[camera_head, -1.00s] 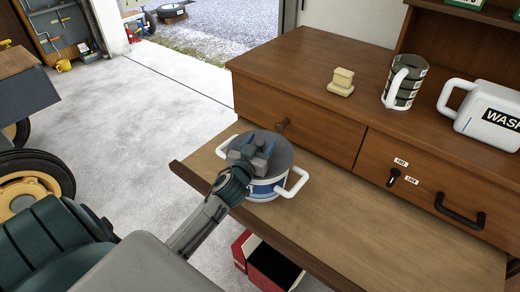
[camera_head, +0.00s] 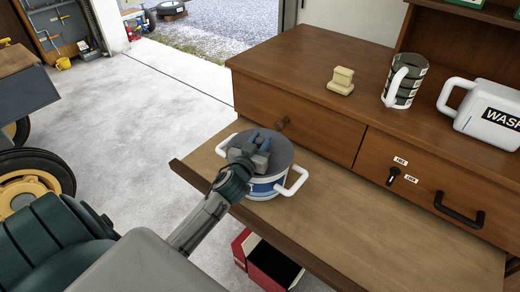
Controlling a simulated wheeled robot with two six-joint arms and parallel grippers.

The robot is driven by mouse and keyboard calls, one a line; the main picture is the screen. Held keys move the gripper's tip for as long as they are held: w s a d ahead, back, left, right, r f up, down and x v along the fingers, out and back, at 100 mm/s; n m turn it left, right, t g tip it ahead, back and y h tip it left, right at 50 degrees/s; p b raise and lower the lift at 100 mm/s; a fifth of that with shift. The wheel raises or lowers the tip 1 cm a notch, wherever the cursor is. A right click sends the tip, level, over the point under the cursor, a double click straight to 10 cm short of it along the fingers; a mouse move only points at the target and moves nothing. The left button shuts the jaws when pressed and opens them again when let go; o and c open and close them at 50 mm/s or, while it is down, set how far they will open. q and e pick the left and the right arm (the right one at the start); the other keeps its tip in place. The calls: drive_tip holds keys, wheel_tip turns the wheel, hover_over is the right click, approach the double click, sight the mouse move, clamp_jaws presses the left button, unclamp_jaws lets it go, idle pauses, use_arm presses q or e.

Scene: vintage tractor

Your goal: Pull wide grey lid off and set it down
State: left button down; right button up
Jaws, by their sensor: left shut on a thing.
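A wide grey lid (camera_head: 278,149) sits on top of a white and blue pot (camera_head: 268,189) with white side handles. The pot stands on the pulled-out wooden board (camera_head: 355,225) of the cabinet, near its left end. My left gripper (camera_head: 262,145) reaches over the lid from the front left and is shut on it, most likely on a knob that its fingers hide. The lid looks level and I see no clear gap between it and the pot. My right gripper is not in view.
The board right of the pot is bare. Drawers with a round knob (camera_head: 283,122) and a black handle (camera_head: 460,212) stand behind it. On the cabinet top are a cream block (camera_head: 341,80), a striped mug (camera_head: 405,82) and a white jug (camera_head: 485,112). A red box (camera_head: 268,265) sits below.

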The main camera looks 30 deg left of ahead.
use_arm(q)
drive_tip(key=shift+r+p, duration=3.35)
drive_tip(key=shift+r, duration=1.15)
drive_tip(key=shift+f, duration=0.1)
drive_tip(key=m+h+b, duration=0.1)
drive_tip(key=h+b, duration=0.1)
drive_tip(key=b, duration=0.1)
hover_over(272, 167)
wheel_tip(272, 167, down, 5)
drive_tip(key=shift+f, duration=0.1)
drive_tip(key=s+d+f+m+h+b, duration=0.1)
drive_tip(key=s+d+b, duration=0.2)
drive_tip(key=s+d, duration=0.6)
drive_tip(key=shift+a+f, duration=0.1)
drive_tip(key=shift+w, duration=0.1)
